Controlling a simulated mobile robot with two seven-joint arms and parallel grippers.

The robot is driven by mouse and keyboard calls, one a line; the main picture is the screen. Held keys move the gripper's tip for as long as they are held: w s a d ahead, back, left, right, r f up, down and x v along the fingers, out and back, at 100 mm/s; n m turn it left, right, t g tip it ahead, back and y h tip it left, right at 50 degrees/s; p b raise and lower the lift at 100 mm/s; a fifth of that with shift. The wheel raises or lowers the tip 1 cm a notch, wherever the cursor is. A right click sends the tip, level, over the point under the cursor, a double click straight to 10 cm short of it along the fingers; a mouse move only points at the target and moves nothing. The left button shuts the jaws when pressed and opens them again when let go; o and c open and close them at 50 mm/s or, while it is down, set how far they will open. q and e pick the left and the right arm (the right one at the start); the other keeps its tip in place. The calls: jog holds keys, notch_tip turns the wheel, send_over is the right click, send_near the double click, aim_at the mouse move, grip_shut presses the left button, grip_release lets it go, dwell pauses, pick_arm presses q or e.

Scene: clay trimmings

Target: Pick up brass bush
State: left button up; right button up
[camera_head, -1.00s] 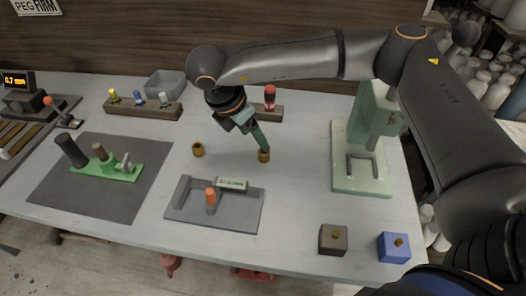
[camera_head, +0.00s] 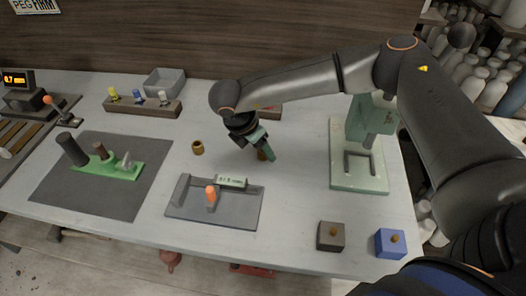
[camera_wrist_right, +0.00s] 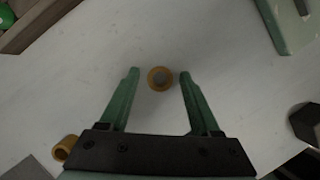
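One brass bush (camera_head: 262,155) stands on the pale table, partly hidden behind my right gripper (camera_head: 264,153) in the head view. In the right wrist view this bush (camera_wrist_right: 161,78) is a short ring seen from above with a grey centre. My right gripper (camera_wrist_right: 159,76) is open, with one green finger on each side of the bush and a gap on both sides. A second brass bush (camera_head: 197,147) stands to the left, and it also shows in the right wrist view (camera_wrist_right: 66,147). My left gripper is not in view.
A grey fixture plate (camera_head: 240,212) with an orange-topped pin lies in front. A green press (camera_head: 345,180) stands to the right. Brown (camera_head: 331,237) and blue (camera_head: 390,243) blocks are at the front right. A wooden rack (camera_head: 145,108) and grey bin (camera_head: 163,83) are behind.

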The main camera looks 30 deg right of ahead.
grip_shut()
jog(key=shift+r, duration=0.2)
dwell(0.5)
